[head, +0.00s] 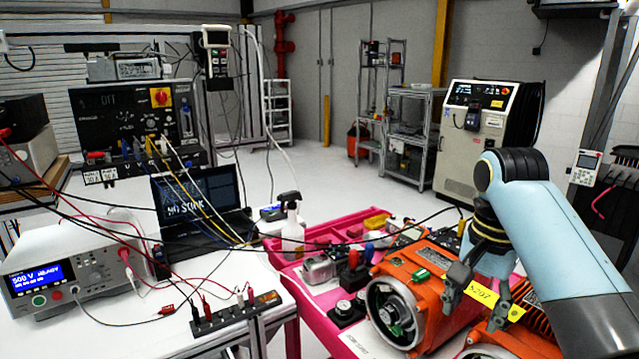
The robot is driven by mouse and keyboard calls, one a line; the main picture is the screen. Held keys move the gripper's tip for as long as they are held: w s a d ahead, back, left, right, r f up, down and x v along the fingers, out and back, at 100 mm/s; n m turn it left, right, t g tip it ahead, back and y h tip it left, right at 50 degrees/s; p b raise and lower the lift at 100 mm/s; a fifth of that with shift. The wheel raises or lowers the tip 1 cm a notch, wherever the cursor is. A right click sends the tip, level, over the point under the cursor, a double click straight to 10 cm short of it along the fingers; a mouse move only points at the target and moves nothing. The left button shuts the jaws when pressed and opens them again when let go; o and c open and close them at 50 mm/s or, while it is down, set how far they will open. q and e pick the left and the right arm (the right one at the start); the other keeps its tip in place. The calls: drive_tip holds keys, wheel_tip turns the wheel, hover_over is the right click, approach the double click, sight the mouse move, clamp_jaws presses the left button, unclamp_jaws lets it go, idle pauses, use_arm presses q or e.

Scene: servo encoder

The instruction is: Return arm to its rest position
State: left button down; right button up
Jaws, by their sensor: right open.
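My right arm comes in from the right edge in pale blue with black joints. My right gripper (478,310) is open and points down over the orange servo motor (425,268), close to a yellow tag (487,297) marked with a number. I see nothing held between its fingers. I cannot tell whether the fingers touch the motor or the tag. The motor lies on the pink cart (335,336), with its round open end facing the front. A second orange housing shows partly below the gripper and is cut off by the lower edge. My left gripper is not in view.
On the left, a white bench holds a tester (75,272) reading 500 V, a laptop (203,208) and a terminal strip (236,313). Red and black leads cross the bench. A spray bottle (291,222) stands near the cart. A control cabinet (480,140) stands behind my right arm.

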drive_tip(key=s+d+f+n+t, duration=0.1)
drive_tip(key=s+d+f+n, duration=0.15)
drive_tip(key=s, duration=0.45)
drive_tip(key=s+d+f+n, duration=0.1)
drive_tip(key=s+f+n, duration=0.15)
drive_tip(key=s, duration=0.35)
drive_tip(key=s+r+n+t, duration=0.25)
drive_tip(key=s+n, duration=0.25)
drive_tip(key=s, duration=0.9)
wheel_tip(320, 180, down, 39)
drive_tip(key=s+d+g+b, duration=0.2)
drive_tip(key=d+b, duration=0.1)
drive_tip(key=b, duration=1)
use_arm(q)
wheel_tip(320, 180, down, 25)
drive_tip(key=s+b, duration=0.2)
drive_tip(key=b, duration=0.9)
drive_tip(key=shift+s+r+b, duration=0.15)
drive_tip(key=shift+b, duration=0.15)
use_arm(e)
drive_tip(key=s+f, duration=0.9)
drive_tip(key=f, duration=0.4)
drive_tip(key=s+f+g, duration=0.1)
drive_tip(key=s+f, duration=0.9)
drive_tip(key=f, duration=0.4)
drive_tip(key=shift+d+f+h, duration=0.3)
drive_tip(key=shift+d, duration=0.1)
